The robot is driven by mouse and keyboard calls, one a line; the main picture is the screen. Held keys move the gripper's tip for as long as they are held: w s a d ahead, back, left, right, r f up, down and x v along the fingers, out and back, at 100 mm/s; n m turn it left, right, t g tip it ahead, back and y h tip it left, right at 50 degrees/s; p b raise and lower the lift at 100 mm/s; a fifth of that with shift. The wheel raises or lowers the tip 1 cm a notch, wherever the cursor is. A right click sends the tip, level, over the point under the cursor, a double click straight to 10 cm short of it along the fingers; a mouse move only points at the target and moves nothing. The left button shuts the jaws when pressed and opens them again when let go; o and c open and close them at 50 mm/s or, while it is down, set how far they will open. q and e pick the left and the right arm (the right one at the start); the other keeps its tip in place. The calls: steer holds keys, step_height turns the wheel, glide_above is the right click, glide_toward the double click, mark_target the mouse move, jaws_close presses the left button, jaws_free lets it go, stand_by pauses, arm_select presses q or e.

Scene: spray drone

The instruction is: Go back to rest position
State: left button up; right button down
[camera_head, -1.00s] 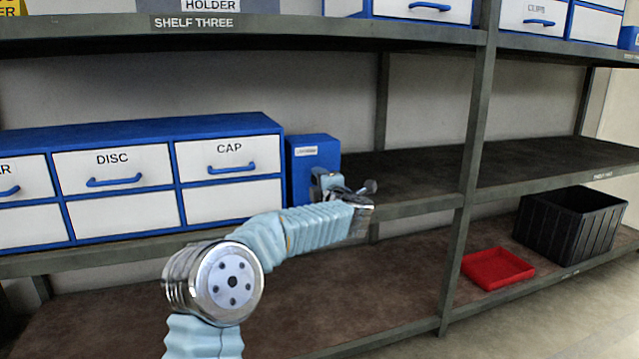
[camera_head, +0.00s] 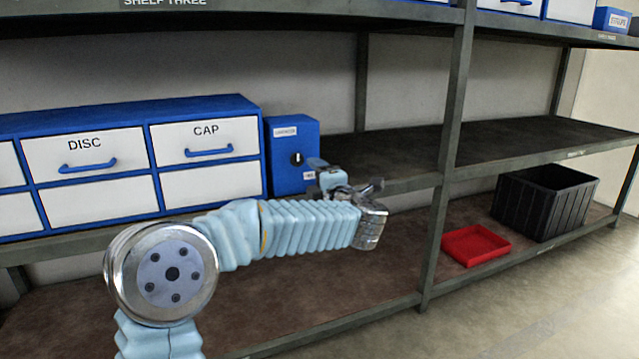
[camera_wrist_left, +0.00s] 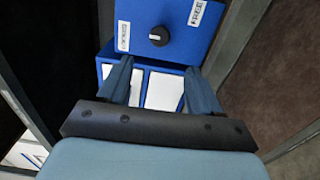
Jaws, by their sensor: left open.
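My left arm comes in from the lower left in the head view, bent at the elbow, with its forearm stretched to the right in front of the shelf. My left gripper (camera_head: 326,177) is in front of the lower right part of a small blue box (camera_head: 290,162) with a dark knob. In the left wrist view the two fingers (camera_wrist_left: 160,70) are apart with nothing held between them. The blue box (camera_wrist_left: 178,22) with its knob shows beyond the fingertips. My right gripper is not in view.
A blue and white drawer cabinet (camera_head: 205,140), labelled DISC and CAP, stands left of the blue box. A shelf upright (camera_head: 448,150) rises to the right. A red tray (camera_head: 476,246) and a black crate (camera_head: 545,203) sit on the lower shelf. The middle shelf right of the blue box is bare.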

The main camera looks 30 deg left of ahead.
arm_select(q)
steer(key=shift+v, duration=1.1)
steer(key=w+d+f+m+t+h, duration=0.1)
steer(key=d+f+m+h, duration=0.25)
steer(key=f, duration=0.55)
steer(key=w+d+f+m+h, duration=0.25)
steer(key=f+m, duration=0.25)
steer(key=f, duration=0.4)
steer(key=d+f+m+t+h, duration=0.1)
steer(key=d+f+m+h, duration=0.2)
steer(key=f+m, duration=0.35)
steer(key=s+d+f+m+g+h, duration=0.25)
steer(key=s+f, duration=0.25)
steer(key=f, duration=0.5)
steer(key=s+d+f+m+g+h, duration=0.25)
steer(key=s+d+f, duration=0.2)
steer(key=f, duration=0.55)
steer(key=s+d+f+m+g+h, duration=0.2)
steer(key=s+f+m+g, duration=0.3)
steer(key=s, duration=0.7)
steer(key=s+d+f+m+g+h, duration=0.1)
steer(key=s+d+f+g+h, duration=0.15)
steer(key=s+f, duration=0.65)
step_height(320, 180, up, 14)
steer(key=s+p, duration=0.2)
steer(key=p, duration=1.1)
steer(key=shift+s+r, duration=0.2)
steer(key=shift+s, duration=0.15)
